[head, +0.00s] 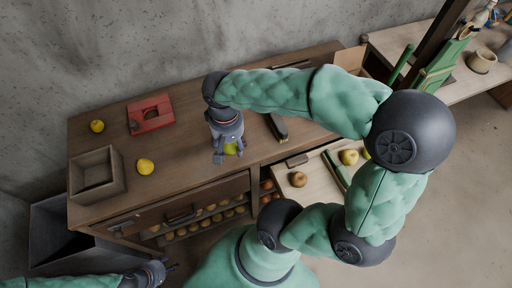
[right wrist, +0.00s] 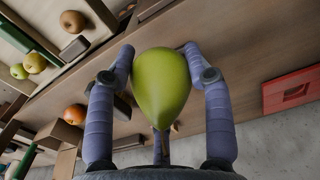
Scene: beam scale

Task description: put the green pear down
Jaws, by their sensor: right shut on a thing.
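The green pear (right wrist: 161,85) is between the fingers of my right gripper (right wrist: 158,52) in the right wrist view, with its narrow end toward the palm. In the head view my right gripper (head: 226,154) is over the middle of the wooden workbench (head: 185,158), shut on the pear (head: 231,149), which is partly hidden by the fingers. I cannot tell whether the pear touches the bench top. My left gripper (head: 168,269) is low at the left, in front of the bench and away from the pear; its fingers are too small to judge.
On the bench are an open wooden box (head: 117,163), a red object (head: 151,114), two yellow fruits (head: 97,126) (head: 145,166) and a dark brush-like object (head: 277,127). A pale surface at right holds a brown fruit (head: 298,179) and a yellow-green one (head: 349,157). Bare bench lies left of my right gripper.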

